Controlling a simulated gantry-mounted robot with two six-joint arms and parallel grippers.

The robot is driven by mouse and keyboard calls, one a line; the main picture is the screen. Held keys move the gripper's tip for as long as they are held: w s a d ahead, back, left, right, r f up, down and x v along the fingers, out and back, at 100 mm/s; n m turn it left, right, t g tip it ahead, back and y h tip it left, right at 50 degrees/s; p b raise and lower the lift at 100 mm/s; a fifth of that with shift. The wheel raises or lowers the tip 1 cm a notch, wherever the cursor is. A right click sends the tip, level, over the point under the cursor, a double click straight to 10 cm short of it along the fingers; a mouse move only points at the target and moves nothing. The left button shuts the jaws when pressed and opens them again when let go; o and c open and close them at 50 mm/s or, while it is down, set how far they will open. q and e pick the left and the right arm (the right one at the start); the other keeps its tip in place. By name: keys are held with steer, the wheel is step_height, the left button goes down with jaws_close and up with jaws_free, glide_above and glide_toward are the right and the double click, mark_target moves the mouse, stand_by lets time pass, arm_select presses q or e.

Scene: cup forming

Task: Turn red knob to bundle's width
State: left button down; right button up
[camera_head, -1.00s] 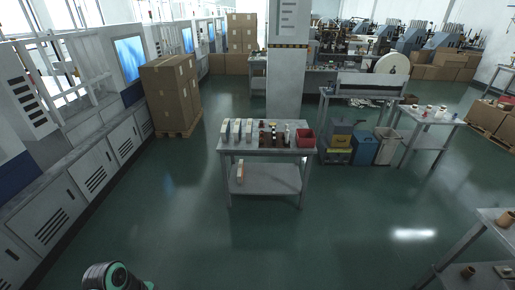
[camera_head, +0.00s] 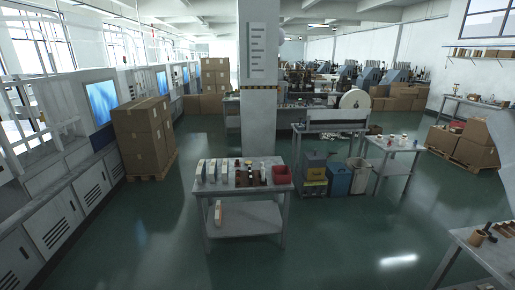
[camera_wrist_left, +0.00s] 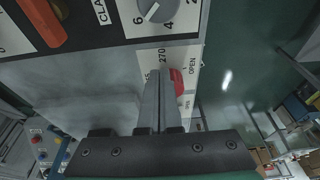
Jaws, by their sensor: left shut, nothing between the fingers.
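The red knob (camera_wrist_left: 177,82) shows in the left wrist view, on a white label plate (camera_wrist_left: 192,56) marked "270" and "OPEN". The fingers of my left gripper (camera_wrist_left: 162,76) are shut with nothing between them. Their tips lie just left of the knob in the picture and cover part of the plate. I cannot tell whether they touch the knob. I cannot pick out a bundle in either view. My right gripper is not in view.
Next to the plate are a grey dial (camera_wrist_left: 155,8) with numbers and an orange-red handle (camera_wrist_left: 45,22). Coloured buttons (camera_wrist_left: 38,140) sit lower left. In the head view, a table (camera_head: 240,190) with several small items and a red bin (camera_head: 282,174) stands mid-floor.

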arm_select(q)
steer(key=shift+a+r, duration=0.1)
steer(key=shift+a, duration=0.05)
step_height(320, 180, up, 6)
steer(key=p, duration=0.6)
